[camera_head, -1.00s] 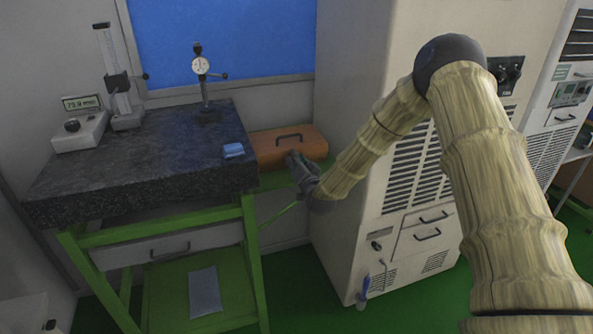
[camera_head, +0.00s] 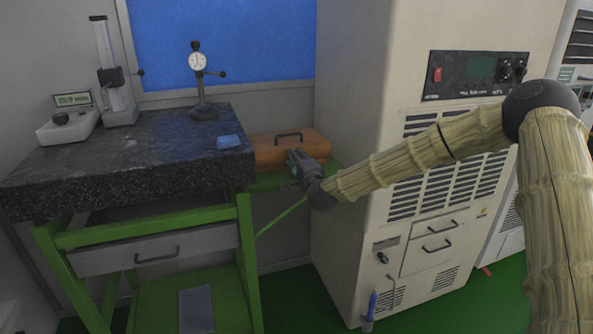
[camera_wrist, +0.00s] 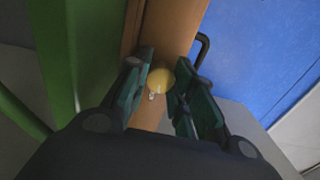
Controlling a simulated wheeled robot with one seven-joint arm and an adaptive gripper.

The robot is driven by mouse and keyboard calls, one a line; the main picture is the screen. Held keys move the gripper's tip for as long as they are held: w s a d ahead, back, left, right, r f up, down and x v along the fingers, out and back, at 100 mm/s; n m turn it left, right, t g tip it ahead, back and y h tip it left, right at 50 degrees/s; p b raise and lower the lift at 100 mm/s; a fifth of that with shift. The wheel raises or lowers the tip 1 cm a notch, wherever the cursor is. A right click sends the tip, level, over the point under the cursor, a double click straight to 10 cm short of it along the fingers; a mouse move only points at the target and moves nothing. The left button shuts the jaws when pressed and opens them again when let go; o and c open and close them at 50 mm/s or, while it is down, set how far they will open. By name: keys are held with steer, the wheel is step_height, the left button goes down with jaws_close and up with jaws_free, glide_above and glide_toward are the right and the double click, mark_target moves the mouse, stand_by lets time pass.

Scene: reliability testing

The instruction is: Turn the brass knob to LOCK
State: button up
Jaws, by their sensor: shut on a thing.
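The brass knob (camera_wrist: 161,79) shows in the wrist view as a round yellow disc on the side of an orange-brown wooden case (camera_wrist: 181,28). My gripper (camera_wrist: 162,92) has its two green-padded fingers on either side of the knob and is shut on it. A small pale mark lies just below the knob, too small to read. In the head view my gripper (camera_head: 295,160) is at the front of the wooden case (camera_head: 312,147), and the knob is hidden there.
The case has a black handle (camera_head: 288,136) and stands on a green bench. A granite table (camera_head: 120,160) with gauges and a small blue block (camera_head: 229,142) stands left.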

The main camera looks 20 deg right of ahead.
steer(key=shift+f+m+b, duration=0.15)
steer(key=shift+m+b, duration=0.9)
steer(key=shift+m, duration=0.05)
steer(key=o, duration=1.1)
steer(key=shift+c, duration=0.2)
steer(key=s, duration=1.2)
steer(key=shift+d, duration=0.25)
